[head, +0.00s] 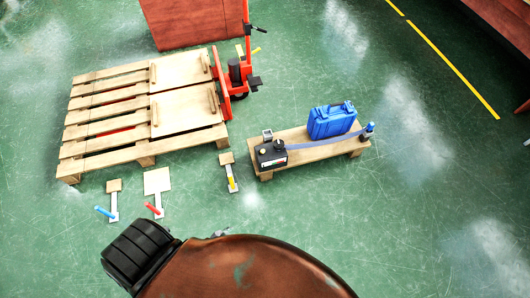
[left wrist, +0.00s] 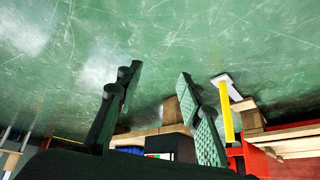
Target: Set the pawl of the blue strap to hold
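The blue strap (head: 310,144) lies along a low wooden bench in the head view. It runs from a black box (head: 271,154) with a knob on top, past the front of a blue case (head: 332,121), to a blue post (head: 367,131). I cannot make out a pawl. Only a small grey part of my left gripper (head: 220,233) shows in the head view, well short of the bench. In the left wrist view my left gripper (left wrist: 160,76) is open with nothing between its fingers. The black box (left wrist: 165,154) shows low beyond them. My right gripper is not in view.
The yellow handle (left wrist: 227,120) is near the right finger in the wrist picture. A pallet (head: 105,115) and red jack (head: 236,74) stand behind.

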